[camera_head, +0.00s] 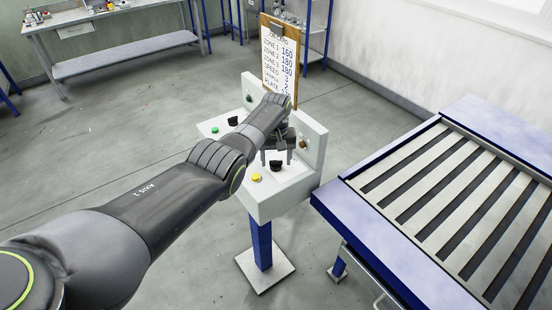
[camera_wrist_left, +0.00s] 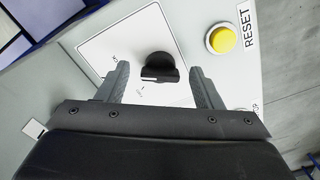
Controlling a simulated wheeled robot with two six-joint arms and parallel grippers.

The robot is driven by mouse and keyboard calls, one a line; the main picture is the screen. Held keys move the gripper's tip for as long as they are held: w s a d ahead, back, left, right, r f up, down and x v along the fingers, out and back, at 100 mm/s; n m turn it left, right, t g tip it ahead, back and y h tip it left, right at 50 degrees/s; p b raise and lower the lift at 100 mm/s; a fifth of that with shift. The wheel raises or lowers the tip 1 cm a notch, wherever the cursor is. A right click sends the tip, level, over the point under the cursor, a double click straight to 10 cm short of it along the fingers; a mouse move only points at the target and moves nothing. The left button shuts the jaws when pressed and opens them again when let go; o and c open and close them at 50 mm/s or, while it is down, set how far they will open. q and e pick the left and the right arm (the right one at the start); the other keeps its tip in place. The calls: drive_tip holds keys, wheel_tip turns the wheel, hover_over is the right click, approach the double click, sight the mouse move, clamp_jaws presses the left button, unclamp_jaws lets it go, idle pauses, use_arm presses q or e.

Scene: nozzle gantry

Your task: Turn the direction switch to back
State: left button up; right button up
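A black rotary switch (camera_head: 276,166) sits on the white top of the control box (camera_head: 285,192), near the front. In the left wrist view the same switch (camera_wrist_left: 159,68) has its grip bar lying roughly across the picture. Its small labels are partly hidden and too small to read, so I cannot tell its setting or confirm it is the direction switch. My left gripper (camera_head: 277,158) is above this switch, fingers pointing down. In the left wrist view the open fingers (camera_wrist_left: 159,70) appear on either side of the knob, with gaps and no visible contact. My right gripper is not in view.
A yellow RESET button (camera_wrist_left: 221,39) is close beside the switch. A second black knob (camera_head: 233,121) and a green button (camera_head: 214,129) sit farther back. A clipboard (camera_head: 280,60) stands behind the box.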

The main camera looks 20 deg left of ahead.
sight(276, 162)
use_arm(q)
drive_tip(key=shift+r, duration=0.1)
drive_tip(key=shift+r, duration=0.25)
wheel_tip(276, 162, up, 17)
drive_tip(key=b, duration=0.2)
drive_tip(key=shift+f, duration=0.15)
drive_tip(key=shift+s+f, duration=0.1)
drive_tip(key=shift+f, duration=0.05)
